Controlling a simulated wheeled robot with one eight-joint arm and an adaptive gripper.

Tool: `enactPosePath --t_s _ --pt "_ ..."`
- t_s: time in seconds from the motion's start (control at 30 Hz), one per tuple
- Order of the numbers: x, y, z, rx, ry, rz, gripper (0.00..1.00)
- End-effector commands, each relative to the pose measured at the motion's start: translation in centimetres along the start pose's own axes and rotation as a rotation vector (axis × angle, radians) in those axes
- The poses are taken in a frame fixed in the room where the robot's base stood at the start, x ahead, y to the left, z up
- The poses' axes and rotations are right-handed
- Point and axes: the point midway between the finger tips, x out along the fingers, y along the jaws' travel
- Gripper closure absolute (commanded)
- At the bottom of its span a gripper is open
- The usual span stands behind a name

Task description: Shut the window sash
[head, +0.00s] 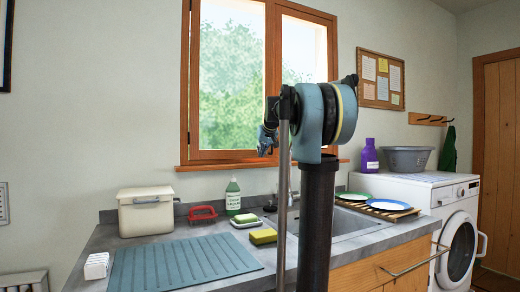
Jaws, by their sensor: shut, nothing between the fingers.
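The window (186,75) has a brown wooden frame on the back wall, with trees showing through the glass. Its left sash (195,90) is a tall wood-edged pane; a second pane (300,50) stands to its right. I cannot tell from this view whether a sash stands ajar. My gripper (266,142) is small and partly hidden by my own arm. It shows in front of the lower right part of the left pane, above the sill. It is shut and empty; whether it touches the sash is unclear.
The sill (215,166) juts out below the window. On the counter stand a cream bin (146,215), a red-handled item (203,214), a green bottle (233,197), a sponge (264,237) and a ribbed mat (185,264). A washing machine (425,203) stands at right.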

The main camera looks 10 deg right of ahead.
Motion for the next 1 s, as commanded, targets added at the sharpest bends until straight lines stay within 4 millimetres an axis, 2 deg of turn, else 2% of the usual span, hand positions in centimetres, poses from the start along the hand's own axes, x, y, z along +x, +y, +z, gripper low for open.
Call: enactPosePath --t_s 0.13,0.4,1.0 --pt "2.7 0.0 0.0 -0.002 0.0 0.0 1.0" --pt "4.7 0.0 -2.1 -0.002 0.0 0.0 1.0" --pt "5.5 -0.4 -2.8 -0.006 0.0 -0.005 1.0"
